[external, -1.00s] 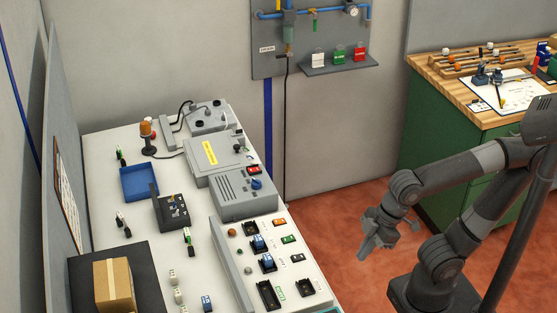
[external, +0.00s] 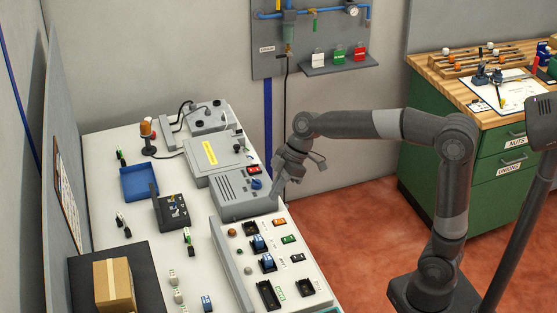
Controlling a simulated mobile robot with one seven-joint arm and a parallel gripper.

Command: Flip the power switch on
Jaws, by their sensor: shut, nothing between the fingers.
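A grey power box (external: 238,201) with a slotted face stands at the right edge of the white bench. A small red switch (external: 254,170) sits on its upper right part, with a blue knob (external: 257,184) just below it. I cannot tell which way the switch is set. My gripper (external: 277,202) is shut and empty. It points down beside the right side of the grey box, close to the blue knob and to the lower right of the red switch. I cannot tell whether it touches the box.
A grey panel (external: 238,262) with several small modules lies in front of the box. Behind it are a grey case with a yellow label (external: 209,150), a blue tray (external: 139,182) and an orange beacon (external: 146,128). The red floor (external: 350,240) right of the bench is clear.

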